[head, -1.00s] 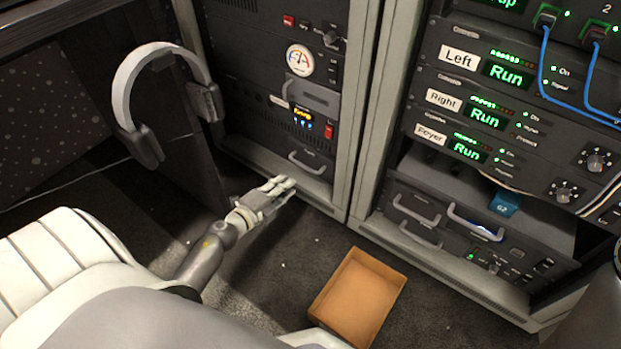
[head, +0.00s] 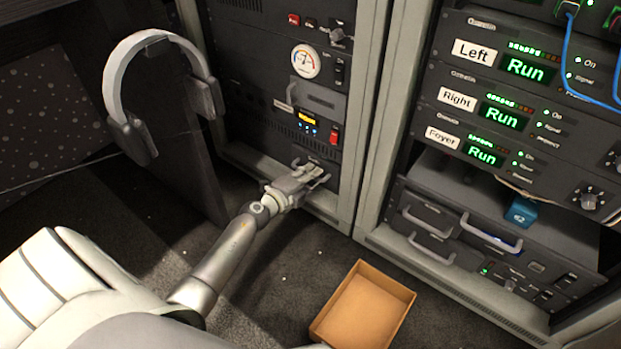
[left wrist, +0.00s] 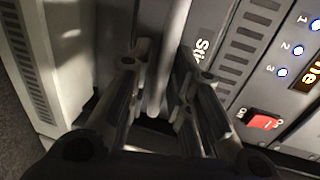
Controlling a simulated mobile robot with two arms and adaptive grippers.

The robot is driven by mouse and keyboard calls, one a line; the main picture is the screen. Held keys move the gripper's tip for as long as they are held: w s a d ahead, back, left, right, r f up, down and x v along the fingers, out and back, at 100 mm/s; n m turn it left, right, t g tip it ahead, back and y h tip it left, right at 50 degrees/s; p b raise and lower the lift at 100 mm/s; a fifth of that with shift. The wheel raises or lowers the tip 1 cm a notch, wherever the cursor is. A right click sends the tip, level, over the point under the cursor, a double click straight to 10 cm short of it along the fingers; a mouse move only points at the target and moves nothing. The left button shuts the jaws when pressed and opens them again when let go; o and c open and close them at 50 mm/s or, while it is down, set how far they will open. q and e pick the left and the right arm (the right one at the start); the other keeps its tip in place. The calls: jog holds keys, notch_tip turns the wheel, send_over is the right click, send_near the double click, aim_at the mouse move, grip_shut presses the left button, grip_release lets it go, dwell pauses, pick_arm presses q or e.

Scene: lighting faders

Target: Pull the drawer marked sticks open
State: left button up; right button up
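The sticks drawer is at the bottom of the left rack in the head view, mostly hidden by my left gripper (head: 312,178). In the left wrist view its black front carries a partly visible white label (left wrist: 198,50) beginning "Sti". The drawer's grey bar handle (left wrist: 158,95) runs between the two fingers of my left gripper (left wrist: 163,68). The fingers are apart, with the bar between them; I see no clear grip on it. The drawer appears closed. My right gripper is not in view.
A red power switch (left wrist: 265,122) sits on the panel beside the drawer. Headphones (head: 150,90) hang left of the rack. An open cardboard box (head: 362,312) stands on the floor at right. The right rack (head: 400,180) has protruding handles and blue cables.

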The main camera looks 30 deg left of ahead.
pick_arm(q)
jog(key=shift+w, duration=0.1)
jog(key=shift+c, duration=0.4)
grip_shut()
jog(key=f+p+v, duration=0.1)
jog(key=f+v, duration=0.1)
jog(key=v, duration=0.9)
jog(key=s+f+v, duration=0.1)
jog(key=f+v, duration=0.1)
jog(key=v, duration=0.9)
jog(key=shift+s+a+f+p, duration=0.15)
jog(key=shift+s+f+p, duration=0.1)
jog(key=shift+p, duration=0.15)
jog(key=shift+o, duration=0.4)
grip_release()
